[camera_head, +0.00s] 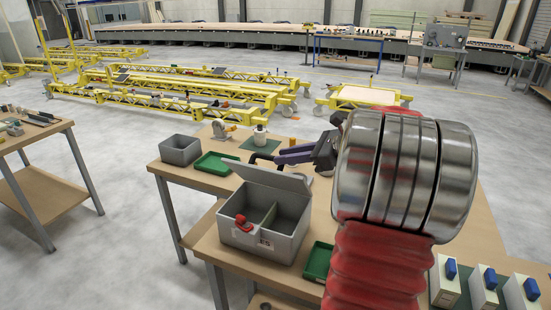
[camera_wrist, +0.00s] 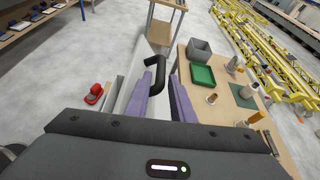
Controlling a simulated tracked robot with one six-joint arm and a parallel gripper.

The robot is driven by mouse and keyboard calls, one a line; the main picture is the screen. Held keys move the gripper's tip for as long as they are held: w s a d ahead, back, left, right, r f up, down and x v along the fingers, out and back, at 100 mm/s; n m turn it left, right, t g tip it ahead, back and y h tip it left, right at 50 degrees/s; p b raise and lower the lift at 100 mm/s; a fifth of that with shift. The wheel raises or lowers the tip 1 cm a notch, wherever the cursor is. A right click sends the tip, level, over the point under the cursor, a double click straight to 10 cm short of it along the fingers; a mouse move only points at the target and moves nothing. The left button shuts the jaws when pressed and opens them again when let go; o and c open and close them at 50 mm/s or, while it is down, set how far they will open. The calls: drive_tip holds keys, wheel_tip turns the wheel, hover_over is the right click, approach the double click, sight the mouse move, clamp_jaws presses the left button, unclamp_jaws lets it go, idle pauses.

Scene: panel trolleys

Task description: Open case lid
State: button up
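In the wrist view the lid (camera_wrist: 138,72) is a pale panel seen at a steep angle. A black handle (camera_wrist: 158,75) is on the lid and shows beyond it in the head view (camera_head: 262,158). My gripper (camera_wrist: 162,76) has purple fingers either side of the handle, with a gap between them. It looks open; contact with the handle is unclear.
A small grey bin (camera_head: 180,151) and a green tray (camera_head: 213,163) stand behind the case. Another green tray (camera_head: 318,261) lies to its right. Bottles (camera_head: 260,136) stand near the far edge. White boxes with blue parts (camera_head: 484,286) are at the right.

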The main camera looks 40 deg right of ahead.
sight(268, 172)
drive_tip(key=v, duration=0.7)
drive_tip(key=shift+s, duration=0.25)
drive_tip(key=shift+d+r, duration=0.1)
drive_tip(key=shift+d, duration=0.05)
drive_tip(key=w+a+f+n+g, duration=0.1)
drive_tip(key=a+f+n+g, duration=0.15)
drive_tip(key=a+n, duration=0.65)
drive_tip(key=w+a+f+n+g, duration=0.15)
drive_tip(key=a+g, duration=0.25)
drive_tip(key=a, duration=1.1)
drive_tip(key=s+a+f+n+h, duration=0.2)
drive_tip(key=s+a+n, duration=0.4)
drive_tip(key=n, duration=0.4)
drive_tip(key=s+a+f+n+h, duration=0.3)
drive_tip(key=s+a+n, duration=0.3)
drive_tip(key=a+n, duration=0.3)
drive_tip(key=shift+a+f+n, duration=0.3)
drive_tip(key=shift+f+n, duration=0.15)
drive_tip(key=shift+n, duration=0.1)
drive_tip(key=shift+s+g, duration=0.15)
drive_tip(key=shift+g, duration=0.1)
